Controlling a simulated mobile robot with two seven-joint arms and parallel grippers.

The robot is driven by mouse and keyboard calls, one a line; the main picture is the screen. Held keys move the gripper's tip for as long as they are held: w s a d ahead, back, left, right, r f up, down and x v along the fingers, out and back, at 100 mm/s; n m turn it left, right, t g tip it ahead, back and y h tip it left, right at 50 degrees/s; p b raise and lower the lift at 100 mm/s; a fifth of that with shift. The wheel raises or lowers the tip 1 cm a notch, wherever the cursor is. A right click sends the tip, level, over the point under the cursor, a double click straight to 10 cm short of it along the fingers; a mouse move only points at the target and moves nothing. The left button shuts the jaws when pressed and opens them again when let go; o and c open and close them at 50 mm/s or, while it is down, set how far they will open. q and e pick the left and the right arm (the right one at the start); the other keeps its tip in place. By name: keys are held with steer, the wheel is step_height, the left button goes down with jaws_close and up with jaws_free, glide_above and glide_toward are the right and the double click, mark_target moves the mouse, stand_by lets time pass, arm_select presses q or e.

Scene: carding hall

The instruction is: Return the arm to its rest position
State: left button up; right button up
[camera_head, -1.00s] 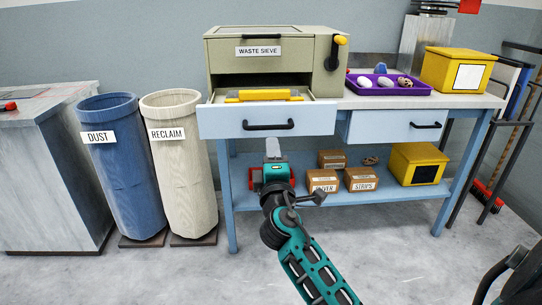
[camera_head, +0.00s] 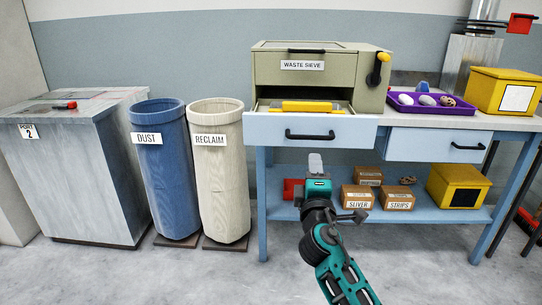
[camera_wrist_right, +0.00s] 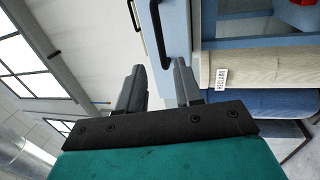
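My right arm comes in from the bottom right in the head view. Its gripper (camera_head: 316,162) is in front of the bench's lower shelf, below the left drawer's handle. In the right wrist view the two dark fingers (camera_wrist_right: 158,88) stand apart with nothing between them. The left blue drawer (camera_head: 270,130) stands out from the bench, under the waste sieve (camera_head: 270,68); its dark handle (camera_wrist_right: 160,35) shows beyond the fingers in the wrist view. Whether the gripper touches anything is hard to tell, but it looks clear of the handle. My left gripper is not in view.
The dust bin (camera_head: 170,185) and reclaim bin (camera_head: 220,185) stand left of the bench. A grey cabinet (camera_head: 95,180) is further left. Boxes (camera_head: 400,190) sit on the lower shelf (camera_head: 285,232). A purple tray (camera_head: 440,110) is on top. Floor in front is clear.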

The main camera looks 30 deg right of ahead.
steer(key=s+a+f+m+g+y, duration=0.2)
steer(key=s+a+f+y, duration=0.25)
steer(key=f, duration=0.45)
steer(key=s+a+f+m+g+y, duration=0.1)
steer(key=s+a+f+m+y, duration=0.15)
steer(key=s+a+f, duration=0.45)
steer(key=s+a+f+m+g+y, duration=0.4)
steer(key=s+a+f+m+y, duration=0.15)
steer(key=s+a+f, duration=0.45)
arm_select(q)
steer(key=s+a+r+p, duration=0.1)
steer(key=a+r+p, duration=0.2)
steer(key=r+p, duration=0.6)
steer(key=p, duration=0.4)
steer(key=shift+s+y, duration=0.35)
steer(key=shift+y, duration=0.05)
arm_select(e)
steer(key=s+d+r, duration=0.1)
steer(key=d+r, duration=0.2)
steer(key=r, duration=0.7)
steer(key=shift+d+r+n, duration=0.25)
steer(key=shift+d+n, duration=0.05)
steer(key=shift+d, duration=0.05)
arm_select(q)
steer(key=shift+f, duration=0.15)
arm_select(e)
steer(key=shift+s+h, duration=0.1)
steer(key=shift+h, duration=0.15)
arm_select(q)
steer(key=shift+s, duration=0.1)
